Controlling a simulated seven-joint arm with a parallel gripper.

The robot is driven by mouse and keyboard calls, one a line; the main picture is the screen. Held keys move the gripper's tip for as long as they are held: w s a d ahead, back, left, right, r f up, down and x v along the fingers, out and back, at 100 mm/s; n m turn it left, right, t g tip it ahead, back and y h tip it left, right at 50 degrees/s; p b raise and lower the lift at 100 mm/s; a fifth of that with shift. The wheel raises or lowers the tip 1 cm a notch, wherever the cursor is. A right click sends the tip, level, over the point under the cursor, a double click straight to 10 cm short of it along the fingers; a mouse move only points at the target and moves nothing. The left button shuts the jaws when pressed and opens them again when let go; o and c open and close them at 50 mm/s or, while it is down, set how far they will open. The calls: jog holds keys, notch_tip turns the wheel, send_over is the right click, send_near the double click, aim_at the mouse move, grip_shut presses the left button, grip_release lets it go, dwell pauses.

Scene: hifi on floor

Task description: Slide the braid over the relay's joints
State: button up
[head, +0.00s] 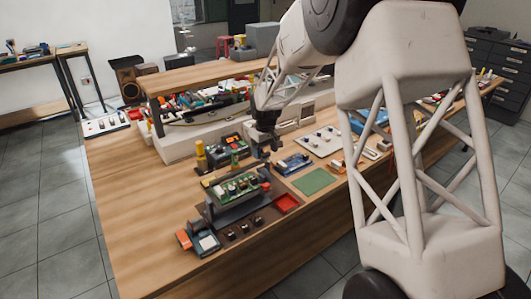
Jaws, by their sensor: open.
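A green circuit board (240,186) is raised on a dark holder near the front of the wooden bench. Small dark and pale parts stand on it; I cannot tell which of them is the relay, and its joints are too small to make out. I cannot pick out the braid in this view. My gripper (264,148) is open, pointing down, above and behind the board's right end. It looks apart from the board. Its fingertips are small and dark here, and I see nothing clearly between them.
A small red tray (287,203) and a flat green mat (314,181) lie right of the board. A dark-and-orange device (198,238) sits at the front left. A white panel (320,140) and a raised shelf (200,77) stand behind. The bench's left part is clear.

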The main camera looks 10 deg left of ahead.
jog(key=shift+f, duration=0.5)
